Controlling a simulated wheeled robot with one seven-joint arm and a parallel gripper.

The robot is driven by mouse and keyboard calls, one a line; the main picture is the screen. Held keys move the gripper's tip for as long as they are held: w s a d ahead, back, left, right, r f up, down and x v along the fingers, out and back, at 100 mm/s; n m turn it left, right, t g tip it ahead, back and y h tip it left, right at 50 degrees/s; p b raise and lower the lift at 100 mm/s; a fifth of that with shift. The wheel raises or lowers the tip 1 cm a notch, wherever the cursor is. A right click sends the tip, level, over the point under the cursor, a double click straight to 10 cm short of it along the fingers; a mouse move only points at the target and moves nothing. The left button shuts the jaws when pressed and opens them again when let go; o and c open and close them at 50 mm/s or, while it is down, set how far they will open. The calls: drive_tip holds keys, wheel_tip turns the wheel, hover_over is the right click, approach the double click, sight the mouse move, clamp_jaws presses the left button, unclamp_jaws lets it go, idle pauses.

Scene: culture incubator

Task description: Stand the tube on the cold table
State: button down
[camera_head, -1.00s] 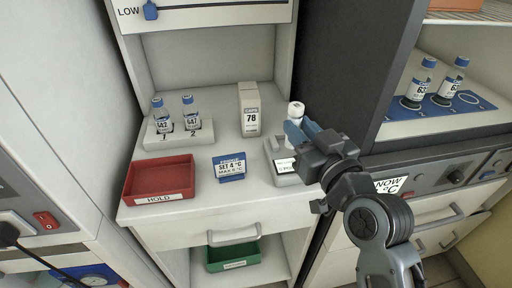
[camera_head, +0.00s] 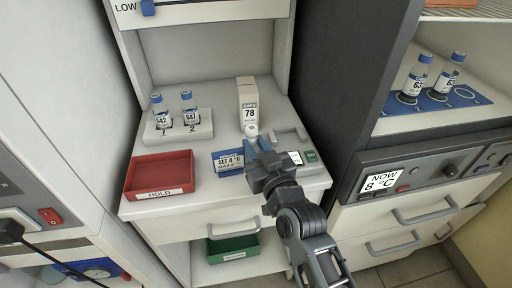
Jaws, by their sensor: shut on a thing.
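My gripper (camera_head: 257,150) is over the front of the white bench, shut on a small pale tube. Only the tube's white top (camera_head: 251,130) shows above the fingers, just in front of the white box marked 78; the rest is hidden. I cannot tell whether its lower end touches the bench. At the right, a unit with a display (camera_head: 381,181) reading "NOW 8 °C" has a blue mat (camera_head: 477,94) with ringed spots. Two blue-capped bottles (camera_head: 415,80) (camera_head: 447,75) stand on the mat, and a ring at its right is bare.
The bench holds a white rack (camera_head: 179,131) with two blue-capped vials, a red HOLD tray (camera_head: 160,174), the 78 box (camera_head: 247,100), a blue "SET 4 °C" sign (camera_head: 228,162) and a small grey device (camera_head: 288,140). A dark wall (camera_head: 335,75) separates bench and right unit. A green tray (camera_head: 233,247) sits below.

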drive_tip(key=c, duration=1.2)
unclamp_jaws()
drive_tip(key=shift+r, duration=0.1)
drive_tip(key=shift+s+d, duration=0.15)
drive_tip(key=shift+s, duration=0.1)
drive_tip(key=b+v, duration=0.2)
drive_tip(key=v, duration=0.9)
drive_tip(key=shift+s+d+b, duration=0.1)
drive_tip(key=shift+s+b, duration=0.1)
drive_tip(key=shift+b, duration=0.15)
